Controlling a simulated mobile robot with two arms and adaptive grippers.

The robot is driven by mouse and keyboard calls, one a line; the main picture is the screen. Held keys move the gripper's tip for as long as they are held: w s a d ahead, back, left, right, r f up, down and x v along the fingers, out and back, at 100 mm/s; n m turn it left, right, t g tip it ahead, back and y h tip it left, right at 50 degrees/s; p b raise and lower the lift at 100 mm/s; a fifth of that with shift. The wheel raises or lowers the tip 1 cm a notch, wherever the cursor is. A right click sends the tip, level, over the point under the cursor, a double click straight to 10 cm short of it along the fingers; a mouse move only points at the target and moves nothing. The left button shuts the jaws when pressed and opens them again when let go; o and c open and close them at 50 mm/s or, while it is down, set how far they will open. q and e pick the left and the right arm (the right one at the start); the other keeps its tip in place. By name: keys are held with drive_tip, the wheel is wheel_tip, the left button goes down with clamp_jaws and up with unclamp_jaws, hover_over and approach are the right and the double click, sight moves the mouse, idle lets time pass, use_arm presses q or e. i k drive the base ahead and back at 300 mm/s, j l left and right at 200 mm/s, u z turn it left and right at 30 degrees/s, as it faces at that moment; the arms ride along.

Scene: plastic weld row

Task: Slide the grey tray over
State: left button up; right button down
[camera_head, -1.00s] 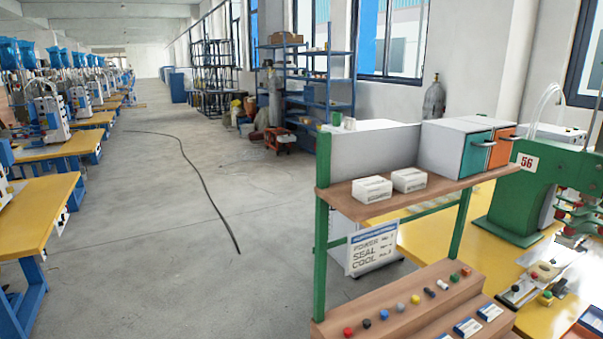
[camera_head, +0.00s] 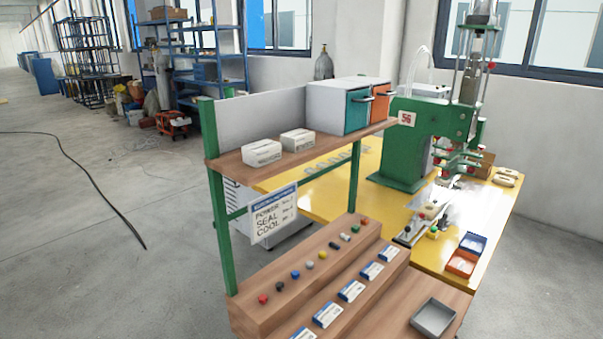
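The grey tray (camera_head: 433,317) is a shallow, open, empty box. It sits on the brown wooden bench surface (camera_head: 385,322) at the lower right of the head view, near the bench's right end. Neither of my grippers shows in the head view, and nothing is touching the tray.
A stepped wooden panel with coloured knobs (camera_head: 322,255) and several small labelled boxes (camera_head: 351,290) stands left of the tray. Behind is a yellow table (camera_head: 325,197) with a green welding machine (camera_head: 405,150), a blue tray (camera_head: 473,243) and an orange tray (camera_head: 462,263). A shelf (camera_head: 300,150) rises at left.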

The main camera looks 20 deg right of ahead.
sight(433, 318)
drive_tip(key=z, duration=1.6)
